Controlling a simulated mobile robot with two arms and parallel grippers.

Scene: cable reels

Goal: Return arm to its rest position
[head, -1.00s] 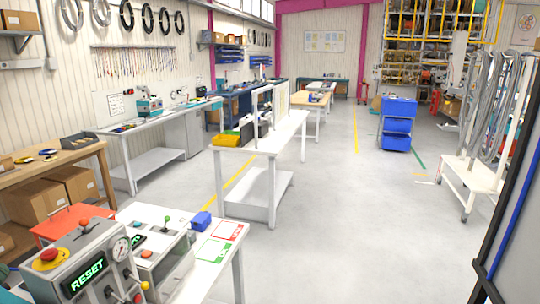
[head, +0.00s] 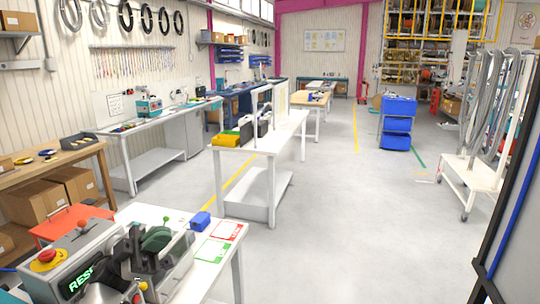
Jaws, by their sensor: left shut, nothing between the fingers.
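My left gripper (head: 136,237) is in the lower left of the head view, dark and shut with nothing held. A red mushroom button (head: 47,257) sits at the box's left. My right gripper is not in view.
A red-topped box (head: 72,222) stands behind. A white table (head: 290,130) stands beyond.

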